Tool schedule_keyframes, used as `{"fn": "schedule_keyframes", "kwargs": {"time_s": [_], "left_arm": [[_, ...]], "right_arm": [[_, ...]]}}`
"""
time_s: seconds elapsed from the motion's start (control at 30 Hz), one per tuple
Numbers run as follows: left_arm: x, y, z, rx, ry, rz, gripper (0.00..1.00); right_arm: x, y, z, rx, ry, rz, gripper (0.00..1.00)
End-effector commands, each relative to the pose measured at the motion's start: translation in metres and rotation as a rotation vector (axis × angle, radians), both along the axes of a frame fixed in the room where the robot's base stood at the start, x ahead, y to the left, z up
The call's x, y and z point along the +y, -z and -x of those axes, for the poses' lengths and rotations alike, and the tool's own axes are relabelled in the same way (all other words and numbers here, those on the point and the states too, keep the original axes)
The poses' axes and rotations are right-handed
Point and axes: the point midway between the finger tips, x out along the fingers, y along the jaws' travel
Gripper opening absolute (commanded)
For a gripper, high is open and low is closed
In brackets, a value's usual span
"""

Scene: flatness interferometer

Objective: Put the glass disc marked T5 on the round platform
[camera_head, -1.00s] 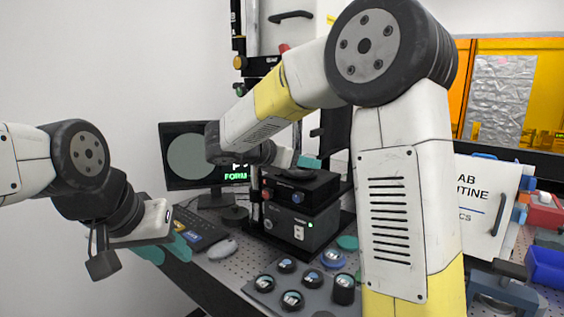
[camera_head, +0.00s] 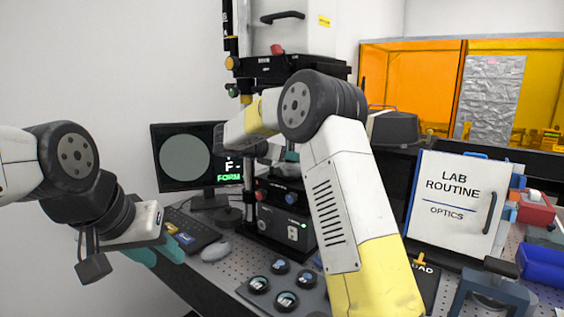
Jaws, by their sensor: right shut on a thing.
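My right gripper (camera_head: 290,158) is at the interferometer (camera_head: 285,218), above its black base unit, mostly hidden behind my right forearm. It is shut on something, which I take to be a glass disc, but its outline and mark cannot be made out. The round platform is hidden behind my arm. Several dark round pieces with glass tops (camera_head: 280,266) sit in the grey tray (camera_head: 246,291) at the front; their marks are too small to read. My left gripper (camera_head: 156,255) is open and empty, with teal fingers apart, left of the mouse.
A monitor (camera_head: 184,160), keyboard (camera_head: 190,232) and mouse (camera_head: 215,250) stand at the left. A white "LAB ROUTINE" board (camera_head: 455,205), a blue-grey clamp-like fixture (camera_head: 490,285) and blue bins (camera_head: 543,265) are at the right. My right arm crosses the middle.

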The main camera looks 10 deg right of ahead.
Motion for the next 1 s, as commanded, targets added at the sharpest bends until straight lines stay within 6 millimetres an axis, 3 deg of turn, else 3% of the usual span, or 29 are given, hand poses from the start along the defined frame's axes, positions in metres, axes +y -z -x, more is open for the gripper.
{"fn": "schedule_keyframes", "kwargs": {"time_s": [0.13,0.47,0.5,0.6,1.0], "left_arm": [[0.0,0.0,0.0,0.0,0.0,0.0,0.36],[0.0,0.0,0.0,0.0,0.0,0.0,0.36],[0.0,0.0,0.0,0.0,0.0,0.0,0.36],[0.0,0.0,0.0,0.0,0.0,0.0,0.36],[0.0,0.0,0.0,0.0,0.0,0.0,0.36]], "right_arm": [[0.0,0.018,0.0,-0.001,-0.001,0.001,0.08],[0.001,0.021,0.0,-0.001,-0.001,0.001,0.08],[0.001,0.021,0.0,-0.001,-0.002,0.0,0.53],[0.001,0.021,0.0,-0.002,-0.001,0.0,0.71],[0.003,0.016,0.002,-0.003,-0.001,-0.001,0.71]]}}
